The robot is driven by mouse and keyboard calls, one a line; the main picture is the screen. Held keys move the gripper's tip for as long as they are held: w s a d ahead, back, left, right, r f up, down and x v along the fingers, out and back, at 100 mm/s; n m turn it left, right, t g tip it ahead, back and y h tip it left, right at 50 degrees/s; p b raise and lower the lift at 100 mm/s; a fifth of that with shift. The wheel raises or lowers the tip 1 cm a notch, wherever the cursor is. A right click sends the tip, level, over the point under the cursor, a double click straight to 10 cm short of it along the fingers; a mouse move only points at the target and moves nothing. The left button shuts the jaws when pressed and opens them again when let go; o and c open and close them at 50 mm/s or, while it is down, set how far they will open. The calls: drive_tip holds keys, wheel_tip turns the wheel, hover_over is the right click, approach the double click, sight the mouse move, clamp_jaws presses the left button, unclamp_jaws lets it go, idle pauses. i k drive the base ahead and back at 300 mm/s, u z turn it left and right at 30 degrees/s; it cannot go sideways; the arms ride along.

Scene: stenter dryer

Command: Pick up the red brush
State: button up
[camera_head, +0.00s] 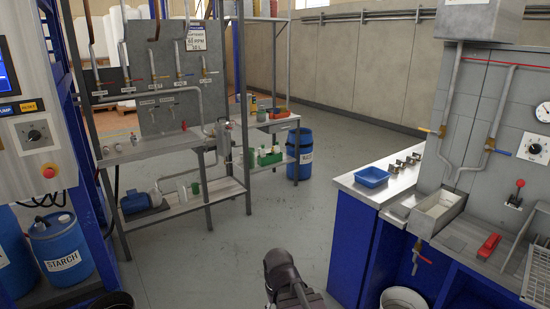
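A small red object (489,245), which looks like the red brush, lies on the grey ledge at the right, beside a metal sink basin. It is small in the picture, and its bristles cannot be made out. The dark end part of my arm (287,278) shows at the bottom middle, over the floor. It is well to the left of the red object and apart from it. The fingers cannot be made out, so whether my gripper is open or shut does not show.
A blue tray (372,177) and several small metal blocks sit on the right counter (356,189). A wire rack (536,258) stands right of the red object. A white bucket (403,299) is below. Blue drums and a pipe bench stand left. The middle floor (255,235) is clear.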

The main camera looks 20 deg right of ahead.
sight(487, 249)
drive_tip(key=z, duration=0.75)
drive_tip(key=i, duration=1)
drive_tip(key=z, duration=0.55)
